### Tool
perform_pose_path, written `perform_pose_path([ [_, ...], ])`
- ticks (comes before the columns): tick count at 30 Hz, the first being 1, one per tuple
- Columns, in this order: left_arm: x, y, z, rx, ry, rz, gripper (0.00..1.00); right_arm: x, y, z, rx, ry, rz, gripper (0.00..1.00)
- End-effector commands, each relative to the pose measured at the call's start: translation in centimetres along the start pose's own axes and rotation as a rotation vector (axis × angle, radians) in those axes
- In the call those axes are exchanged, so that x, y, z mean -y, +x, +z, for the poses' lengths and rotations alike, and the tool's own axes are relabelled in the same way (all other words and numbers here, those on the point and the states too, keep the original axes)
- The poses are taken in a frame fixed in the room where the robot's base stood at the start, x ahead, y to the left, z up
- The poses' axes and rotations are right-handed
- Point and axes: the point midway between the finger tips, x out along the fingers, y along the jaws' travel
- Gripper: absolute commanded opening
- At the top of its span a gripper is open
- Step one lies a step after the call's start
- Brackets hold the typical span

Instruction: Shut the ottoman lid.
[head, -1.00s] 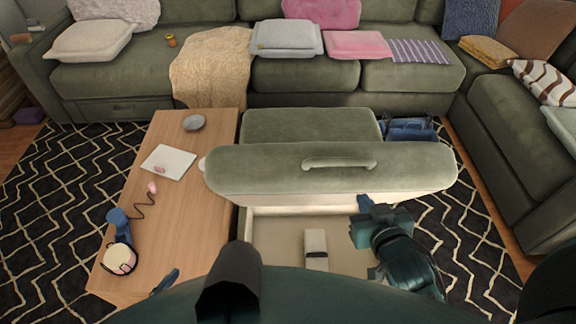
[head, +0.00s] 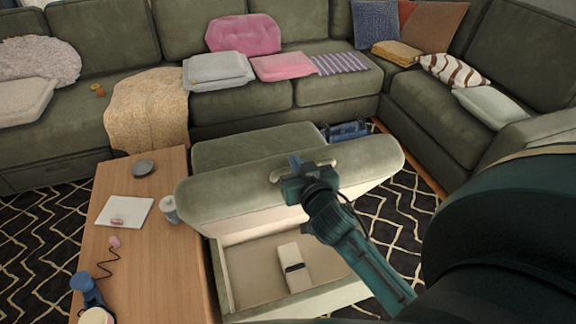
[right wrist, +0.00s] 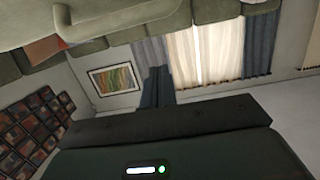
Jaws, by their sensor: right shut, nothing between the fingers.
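The ottoman lid (head: 235,190) is a green padded panel, raised and tilted open over the ottoman. The open ottoman box (head: 225,278) has a pale interior with a folded cream item with a dark band (head: 294,268) inside. In the right wrist view the dark shut fingers (right wrist: 158,85) point towards curtains and a wall, with nothing held. My left gripper is out of view.
The green sectional (head: 240,105) runs behind and to the right. A blue crate (head: 348,131) sits behind the lid.

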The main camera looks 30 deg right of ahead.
Motion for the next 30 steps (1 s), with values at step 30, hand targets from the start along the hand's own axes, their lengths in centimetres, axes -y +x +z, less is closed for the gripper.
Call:
perform_pose_path([
  [30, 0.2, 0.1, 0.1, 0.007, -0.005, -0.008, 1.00, 0.1, 4.9, 3.8, 0.001, -0.001, -0.002, 0.00],
])
